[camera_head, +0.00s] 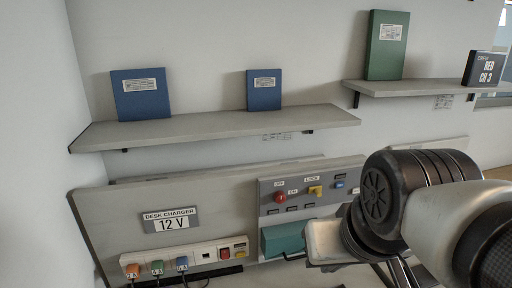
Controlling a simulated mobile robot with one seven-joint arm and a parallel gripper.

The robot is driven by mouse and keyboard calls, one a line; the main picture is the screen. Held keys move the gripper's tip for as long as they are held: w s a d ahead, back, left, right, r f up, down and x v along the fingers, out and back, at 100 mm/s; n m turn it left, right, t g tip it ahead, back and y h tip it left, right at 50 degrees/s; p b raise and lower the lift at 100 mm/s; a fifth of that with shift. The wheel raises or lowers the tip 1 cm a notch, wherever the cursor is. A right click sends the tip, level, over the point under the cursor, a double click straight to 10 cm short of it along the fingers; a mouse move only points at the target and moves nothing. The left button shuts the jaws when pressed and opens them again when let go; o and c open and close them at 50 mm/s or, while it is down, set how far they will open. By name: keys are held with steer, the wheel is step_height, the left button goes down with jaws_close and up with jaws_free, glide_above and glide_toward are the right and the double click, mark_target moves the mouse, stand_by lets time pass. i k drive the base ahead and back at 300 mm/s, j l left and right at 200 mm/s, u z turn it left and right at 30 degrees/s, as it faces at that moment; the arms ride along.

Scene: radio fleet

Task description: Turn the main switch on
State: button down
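A grey control panel (268,198) stands at centre right behind the desk. It carries a red round knob (281,197), a yellow switch (315,191) and a blue switch (339,184), with small labels that are hard to read. A white power strip (190,258) at lower left has a red rocker switch (225,253). I cannot tell which of these is the main switch, or its position. My gripper (398,278) is at the bottom right, in front of the panel's right side and apart from the red knob. My arm hides much of it, and its opening is unclear.
A sign (171,221) reads "DESK CHARGER 12 V". A teal box (283,239) is below the panel. Above, a long shelf (215,125) holds two blue binders, and a right shelf (430,87) holds a green binder.

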mark_target(279, 197)
steer(key=k+l+z, duration=0.15)
steer(key=k, duration=0.3)
steer(key=k+l+u, duration=0.35)
steer(key=l+u, duration=0.15)
